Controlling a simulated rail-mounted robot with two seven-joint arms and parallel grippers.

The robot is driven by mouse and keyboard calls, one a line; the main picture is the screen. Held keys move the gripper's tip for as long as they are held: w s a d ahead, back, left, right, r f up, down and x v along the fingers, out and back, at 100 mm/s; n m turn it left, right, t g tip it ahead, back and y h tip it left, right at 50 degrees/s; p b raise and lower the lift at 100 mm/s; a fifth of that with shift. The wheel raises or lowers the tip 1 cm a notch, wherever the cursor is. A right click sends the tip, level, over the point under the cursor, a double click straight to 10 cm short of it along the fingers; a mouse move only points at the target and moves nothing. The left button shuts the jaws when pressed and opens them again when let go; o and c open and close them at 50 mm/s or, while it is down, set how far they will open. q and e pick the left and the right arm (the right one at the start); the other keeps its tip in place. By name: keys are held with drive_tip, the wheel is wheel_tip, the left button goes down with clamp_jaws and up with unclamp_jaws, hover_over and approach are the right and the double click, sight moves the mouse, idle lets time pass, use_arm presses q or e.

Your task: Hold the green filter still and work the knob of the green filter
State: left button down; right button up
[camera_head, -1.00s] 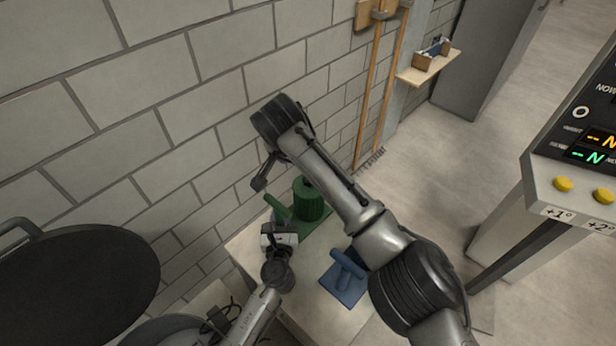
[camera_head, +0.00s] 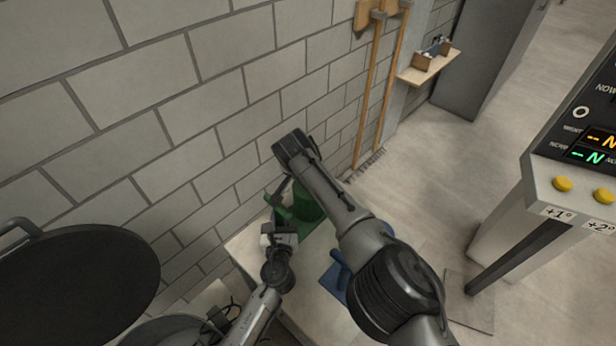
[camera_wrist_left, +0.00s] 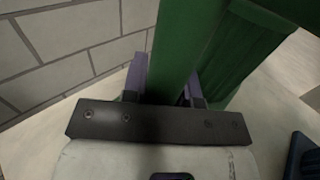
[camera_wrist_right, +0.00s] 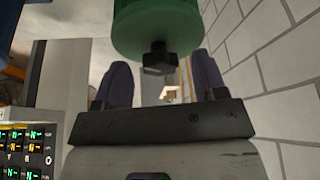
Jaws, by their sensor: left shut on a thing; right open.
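The green filter (camera_head: 308,203) stands on the light bench by the wall, partly hidden by my arms. In the left wrist view my left gripper (camera_wrist_left: 166,88) is shut on an upright green bar (camera_wrist_left: 180,40) of it. In the right wrist view the filter's green cylinder (camera_wrist_right: 157,25) shows with a dark knob (camera_wrist_right: 157,58) on its end. My right gripper (camera_wrist_right: 162,78) is open, its fingers apart on either side below the knob; whether they touch it I cannot tell. In the head view the right gripper (camera_head: 283,188) is close to the filter's top.
A blue device (camera_head: 333,279) sits on the bench, mostly behind my right arm. The block wall (camera_head: 200,120) is close behind the filter. A console with yellow buttons (camera_head: 562,184) stands at the right. A dark round pan (camera_head: 75,275) is at the left.

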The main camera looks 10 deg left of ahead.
drive_tip(key=shift+c, duration=0.2)
drive_tip(key=shift+f, duration=0.1)
drive_tip(key=c, duration=0.9)
